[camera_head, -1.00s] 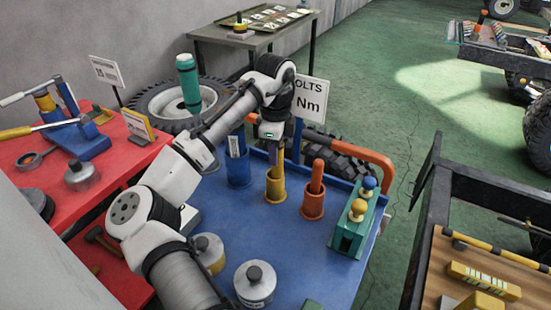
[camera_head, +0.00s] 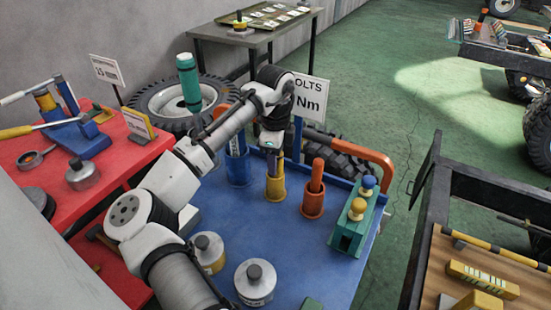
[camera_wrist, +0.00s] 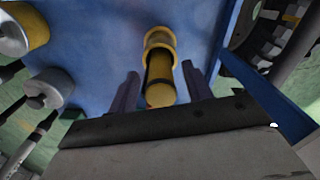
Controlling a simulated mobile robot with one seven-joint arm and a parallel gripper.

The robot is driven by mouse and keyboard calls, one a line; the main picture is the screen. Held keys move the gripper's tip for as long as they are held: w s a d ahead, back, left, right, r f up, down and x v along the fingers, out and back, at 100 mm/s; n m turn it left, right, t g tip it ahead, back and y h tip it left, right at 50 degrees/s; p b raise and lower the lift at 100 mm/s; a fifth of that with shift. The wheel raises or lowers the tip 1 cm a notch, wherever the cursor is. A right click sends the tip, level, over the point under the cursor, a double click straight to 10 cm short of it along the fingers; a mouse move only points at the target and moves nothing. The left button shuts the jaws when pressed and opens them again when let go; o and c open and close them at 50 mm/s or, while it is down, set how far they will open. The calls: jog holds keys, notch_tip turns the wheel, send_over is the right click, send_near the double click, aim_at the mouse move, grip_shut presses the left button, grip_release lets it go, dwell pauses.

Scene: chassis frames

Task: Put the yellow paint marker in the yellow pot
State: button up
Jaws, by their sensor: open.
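The yellow pot (camera_head: 275,190) stands upright on the blue bench top. My gripper (camera_wrist: 160,88) is open, with one finger on each side of the marker and a visible gap on both sides. In the head view my gripper (camera_head: 271,146) is just above the pot and hides the marker's top.
A blue pot (camera_head: 238,170) stands left of the yellow pot and an orange pot (camera_head: 313,204) with an orange marker stands right. A green block with two knobs (camera_head: 352,225) is farther right. Two tins (camera_head: 254,284) stand in front. The bench middle is clear.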

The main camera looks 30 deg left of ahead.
notch_tip(320, 180, up, 12)
jog(key=shift+f+b, duration=0.25)
jog(key=shift+b, duration=0.15)
dwell(0.3)
